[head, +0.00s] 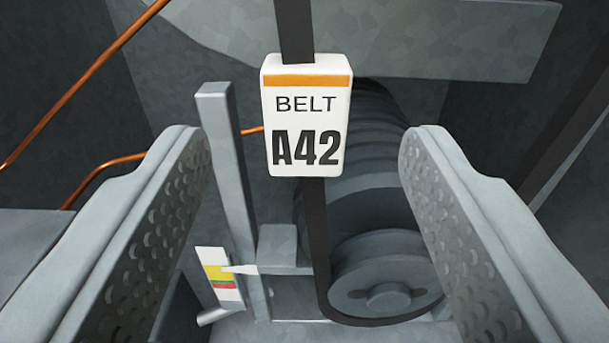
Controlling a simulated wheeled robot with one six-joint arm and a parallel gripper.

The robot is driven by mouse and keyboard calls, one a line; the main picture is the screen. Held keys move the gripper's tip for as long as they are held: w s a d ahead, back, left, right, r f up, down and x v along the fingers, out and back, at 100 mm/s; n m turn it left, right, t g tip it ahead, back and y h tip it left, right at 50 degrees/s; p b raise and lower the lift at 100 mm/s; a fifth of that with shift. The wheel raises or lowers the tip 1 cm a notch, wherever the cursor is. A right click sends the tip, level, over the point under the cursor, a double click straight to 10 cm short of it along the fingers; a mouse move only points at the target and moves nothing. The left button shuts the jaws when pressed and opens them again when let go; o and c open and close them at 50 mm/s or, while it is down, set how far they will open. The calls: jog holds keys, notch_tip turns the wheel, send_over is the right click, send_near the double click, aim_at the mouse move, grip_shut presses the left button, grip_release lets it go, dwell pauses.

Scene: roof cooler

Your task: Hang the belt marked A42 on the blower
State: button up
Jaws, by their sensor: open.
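In the head view a white block label (306,115) with an orange stripe reads "BELT A42". It sits on a dark belt (317,215) that runs down from the top edge. The belt's lower end passes around a grey pulley (382,285) on the front of a dark ribbed cylinder (370,190), which looks like a motor. My gripper (300,155) is open, one finger on each side of the label, with clear gaps to both. The fingers touch nothing that I can see. The belt's upper end is out of view, and I cannot make out the blower.
A grey upright post (228,190) stands left of the belt, with a bracket (280,250) beside it. A gauge plate (219,274) with yellow, red and green bands and a pale pointer is low left. Copper pipes (75,80) cross the left. A pale panel (440,40) spans the top.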

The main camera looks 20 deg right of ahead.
jog(key=s+a+n+t+y, duration=0.2)
jog(key=s+n+t+y, duration=0.15)
jog(key=s, duration=1.95)
jog(key=s+d+f+g+y, duration=0.2)
jog(key=s+f+g, duration=0.1)
jog(key=s+f, duration=1)
jog(key=shift+s+d+f, duration=0.15)
jog(key=shift+d+f, duration=0.1)
jog(key=shift+f, duration=0.25)
jog(key=shift+o, duration=0.4)
